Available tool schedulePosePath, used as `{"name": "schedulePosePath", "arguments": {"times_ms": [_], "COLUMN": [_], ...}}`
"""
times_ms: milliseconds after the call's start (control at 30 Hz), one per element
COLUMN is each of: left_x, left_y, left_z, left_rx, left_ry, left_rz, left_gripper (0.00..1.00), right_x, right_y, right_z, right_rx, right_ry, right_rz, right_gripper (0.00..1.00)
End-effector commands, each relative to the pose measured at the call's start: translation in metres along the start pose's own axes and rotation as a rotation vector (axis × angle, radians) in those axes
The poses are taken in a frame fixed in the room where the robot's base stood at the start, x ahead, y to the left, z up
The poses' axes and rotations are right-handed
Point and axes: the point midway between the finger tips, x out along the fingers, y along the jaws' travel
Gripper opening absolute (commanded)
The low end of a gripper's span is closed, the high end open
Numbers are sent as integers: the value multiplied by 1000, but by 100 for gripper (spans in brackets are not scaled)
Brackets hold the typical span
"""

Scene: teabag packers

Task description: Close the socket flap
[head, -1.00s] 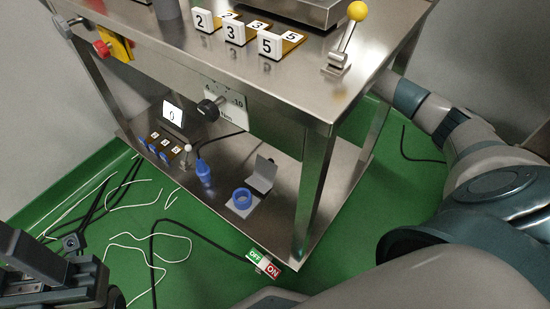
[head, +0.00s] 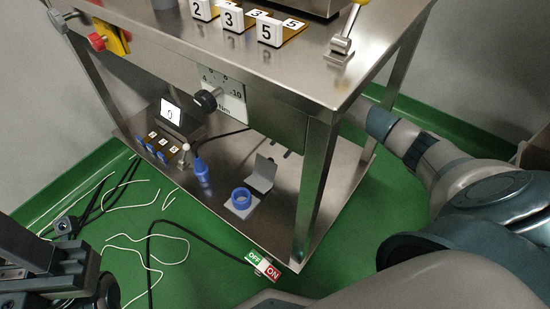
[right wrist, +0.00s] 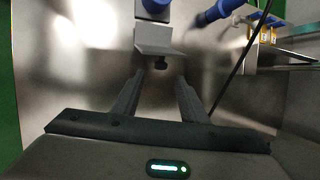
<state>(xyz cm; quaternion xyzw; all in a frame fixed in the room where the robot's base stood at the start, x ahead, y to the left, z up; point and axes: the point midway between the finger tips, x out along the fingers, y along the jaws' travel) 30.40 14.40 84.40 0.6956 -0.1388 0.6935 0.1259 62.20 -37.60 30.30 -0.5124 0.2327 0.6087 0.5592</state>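The socket (head: 241,200) is a blue ring on a grey plate on the lower steel shelf. Its grey flap (head: 262,172) stands up, tilted open, at the far side of the ring. In the right wrist view the flap (right wrist: 158,38) is ahead of the fingers, with the blue ring (right wrist: 155,7) beyond it at the top edge. My right gripper (right wrist: 157,85) is open and empty, behind the flap and apart from it. In the head view only small dark tips (head: 288,153) of it show under the table. Black parts of my left arm are at lower left; its fingers cannot be made out.
A blue plug (head: 201,170) with a black cable stands left of the socket. A table leg (head: 314,190) stands just right of the flap. A small lever, number dials and display (head: 171,112) are farther left. An OFF/ON switch (head: 263,265) lies near the shelf's front.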

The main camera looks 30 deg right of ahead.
Motion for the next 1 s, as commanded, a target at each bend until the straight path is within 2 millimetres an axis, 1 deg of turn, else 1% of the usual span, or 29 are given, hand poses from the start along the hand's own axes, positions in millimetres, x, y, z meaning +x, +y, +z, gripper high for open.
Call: {"name": "schedulePosePath", "arguments": {"times_ms": [33, 100, 200, 300, 500, 800, 833, 867, 900, 967, 1000], "left_x": [-2, 1, 4, 7, 11, 12, 11, 11, 11, 11, 10], "left_y": [1, 2, 4, 6, 10, 11, 11, 10, 10, 10, 10], "left_z": [-1, -2, -6, -4, -1, 0, 0, 0, 0, 0, 0], "left_rx": [-4, -10, -21, -29, -38, -42, -42, -41, -41, -39, -39], "left_ry": [8, 18, 38, 45, 60, 59, 58, 58, 57, 56, 56], "left_rz": [1, 2, 1, -1, 5, 6, 6, 6, 5, 5, 5], "left_gripper": [42, 42, 42, 42, 42, 42, 42, 42, 42, 42, 42], "right_x": [13, 24, 38, 49, 59, 59, 59, 59, 59, 59, 59], "right_y": [1, 0, 0, 0, 0, 0, 0, 0, 0, 0, 0], "right_z": [0, 0, 0, 0, 0, 0, 0, 0, 0, 0, 0], "right_rx": [0, 1, 1, 1, 0, 0, 0, 0, 0, 0, 0], "right_ry": [-2, -2, -2, -1, 0, 0, 0, 0, 0, 0, 0], "right_rz": [0, 0, 0, 0, 0, 0, 0, 0, 0, 0, 0], "right_gripper": [40, 40, 40, 40, 40, 40, 35, 28, 18, 4, 0]}}
